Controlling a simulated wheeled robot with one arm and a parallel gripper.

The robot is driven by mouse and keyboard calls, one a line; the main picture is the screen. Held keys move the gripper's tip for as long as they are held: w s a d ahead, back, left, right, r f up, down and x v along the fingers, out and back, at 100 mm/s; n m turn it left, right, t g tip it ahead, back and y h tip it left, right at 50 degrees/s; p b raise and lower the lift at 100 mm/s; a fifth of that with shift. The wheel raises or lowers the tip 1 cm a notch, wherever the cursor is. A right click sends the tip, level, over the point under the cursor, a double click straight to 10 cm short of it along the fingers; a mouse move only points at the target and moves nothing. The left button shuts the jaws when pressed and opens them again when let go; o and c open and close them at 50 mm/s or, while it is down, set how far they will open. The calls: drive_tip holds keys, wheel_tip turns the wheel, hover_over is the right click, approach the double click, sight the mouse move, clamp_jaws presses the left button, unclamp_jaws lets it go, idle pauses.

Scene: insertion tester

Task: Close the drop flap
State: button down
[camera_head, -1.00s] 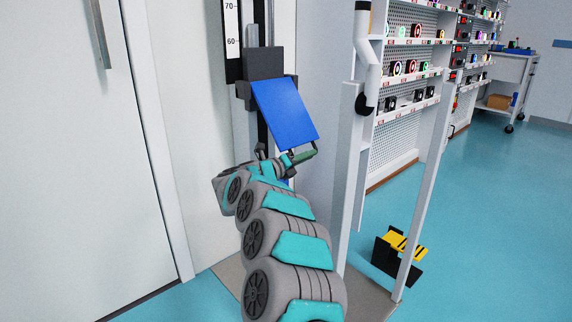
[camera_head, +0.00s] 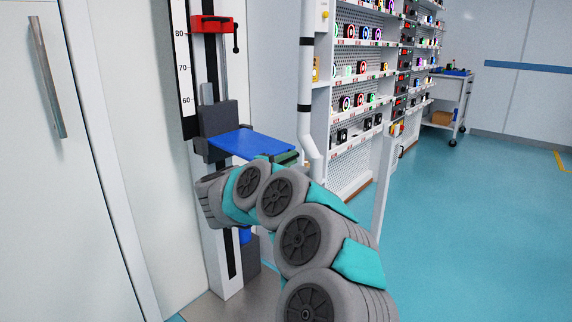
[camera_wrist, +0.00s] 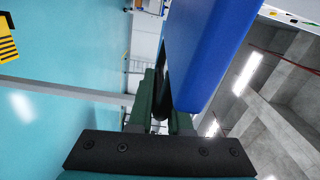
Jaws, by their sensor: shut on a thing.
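The drop flap (camera_head: 238,141) is a flat blue plate on a dark grey carriage (camera_head: 214,118) on the upright column. It stands out from the column and looks close to level, sloping slightly. In the wrist view the blue flap (camera_wrist: 208,50) fills the upper middle, right beside my gripper. My gripper (camera_wrist: 161,105) has green fingers, shut on a dark bar (camera_wrist: 160,108) at the flap's free edge. In the head view my gripper (camera_head: 288,158) shows at the flap's near right edge, partly hidden behind my arm.
A scale (camera_head: 184,60) runs up beside the column, with a red clamp (camera_head: 211,24) above the flap. A white post and pipe (camera_head: 306,90) stand just right. Shelves of small devices (camera_head: 360,70) lie behind. The blue floor at right is clear.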

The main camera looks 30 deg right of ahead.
drive_tip(key=shift+r+p, duration=0.45)
drive_tip(key=shift+r, duration=1.05)
drive_tip(key=c, duration=0.9)
unclamp_jaws()
drive_tip(key=shift+f, duration=0.2)
drive_tip(key=shift+a+f, duration=0.1)
drive_tip(key=v, duration=0.7)
drive_tip(key=shift+s+a+b, duration=0.1)
drive_tip(key=shift+a+b, duration=0.15)
drive_tip(key=shift+b, duration=0.1)
